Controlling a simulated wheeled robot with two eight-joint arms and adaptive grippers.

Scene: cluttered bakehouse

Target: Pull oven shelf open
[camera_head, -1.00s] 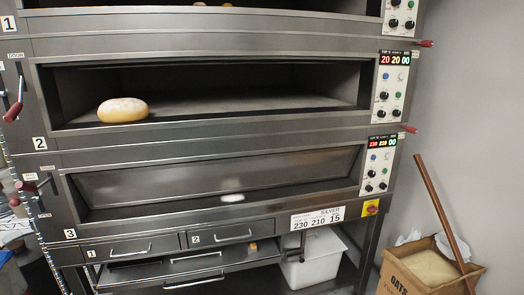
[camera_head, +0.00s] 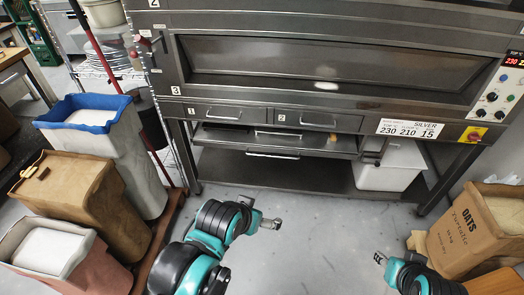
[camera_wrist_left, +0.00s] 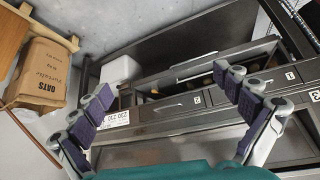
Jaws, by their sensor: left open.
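Below the oven's two numbered drawers are pull-out metal shelves with bar handles. The upper handle (camera_head: 278,134) and the lower handle (camera_head: 272,155) sit one above the other in the head view. The lower shelf front (camera_head: 225,144) stands out slightly. The wrist view shows a shelf handle (camera_wrist_left: 195,72) between the spread fingers, upside down and beyond them. My left gripper (camera_head: 272,223) is in front of and below the shelves, open and empty, apart from the handles; it also shows in the wrist view (camera_wrist_left: 163,82). My right gripper (camera_head: 380,258) is low at right, away from the oven; its opening is unclear.
A white bin (camera_head: 390,170) stands under the oven at right. An oats box (camera_head: 480,225) is at far right. Flour bins and a brown sack (camera_head: 75,195) crowd the left, beside a red pole (camera_head: 95,35). The floor before the oven is clear.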

